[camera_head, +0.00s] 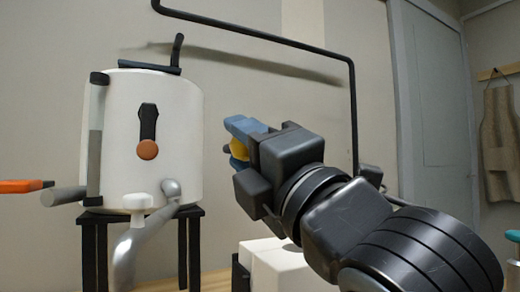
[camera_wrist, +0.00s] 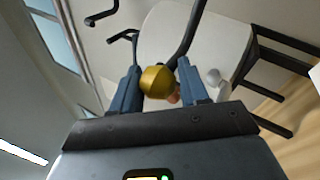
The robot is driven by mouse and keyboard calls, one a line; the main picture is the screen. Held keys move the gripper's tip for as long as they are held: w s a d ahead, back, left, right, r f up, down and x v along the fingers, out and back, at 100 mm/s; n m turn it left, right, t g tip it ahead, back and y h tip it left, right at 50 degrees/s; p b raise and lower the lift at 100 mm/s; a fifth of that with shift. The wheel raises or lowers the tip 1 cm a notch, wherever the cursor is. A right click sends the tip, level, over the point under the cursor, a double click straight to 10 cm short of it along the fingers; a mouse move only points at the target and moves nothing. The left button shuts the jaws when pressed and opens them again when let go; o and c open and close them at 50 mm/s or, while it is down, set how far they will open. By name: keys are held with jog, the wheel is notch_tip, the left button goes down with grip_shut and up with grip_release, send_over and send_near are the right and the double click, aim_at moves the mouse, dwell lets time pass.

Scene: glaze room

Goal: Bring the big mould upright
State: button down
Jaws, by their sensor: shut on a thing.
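My gripper (camera_head: 245,150) is raised in front of the wall, right of a white drum-shaped vessel. Its blue fingers are closed on a yellow rounded piece (camera_head: 239,149), which also shows between the fingertips in the wrist view (camera_wrist: 157,82). The fingers hide much of this piece, so I cannot tell whether it is part of something larger. No thing is clearly the big mould. A white block (camera_head: 283,268) sits low in the head view, partly behind my arm; I cannot tell what it is.
The white vessel (camera_head: 180,120) stands on a black stand (camera_head: 193,250), with a tap (camera_head: 138,201) and grey pipe (camera_head: 143,238). A thin black bar (camera_head: 353,110) runs above and behind my gripper. An orange-tipped handle (camera_head: 22,186) is at left. An apron (camera_head: 500,140) hangs at right.

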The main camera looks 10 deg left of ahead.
jog(key=shift+s+a+r+n+y, duration=0.1)
jog(key=shift+s+a+n+y, duration=0.25)
jog(key=shift+s, duration=0.1)
jog(key=shift+s+a+g, duration=0.1)
jog(key=shift+a+g, duration=0.05)
jog(key=shift+g, duration=0.15)
jog(key=c, duration=0.7)
grip_release()
jog(key=shift+f, duration=0.2)
jog(key=v, duration=0.7)
jog(key=shift+s+d+f+b, duration=0.15)
jog(key=shift+d+b, duration=0.1)
jog(key=shift+b, duration=0.1)
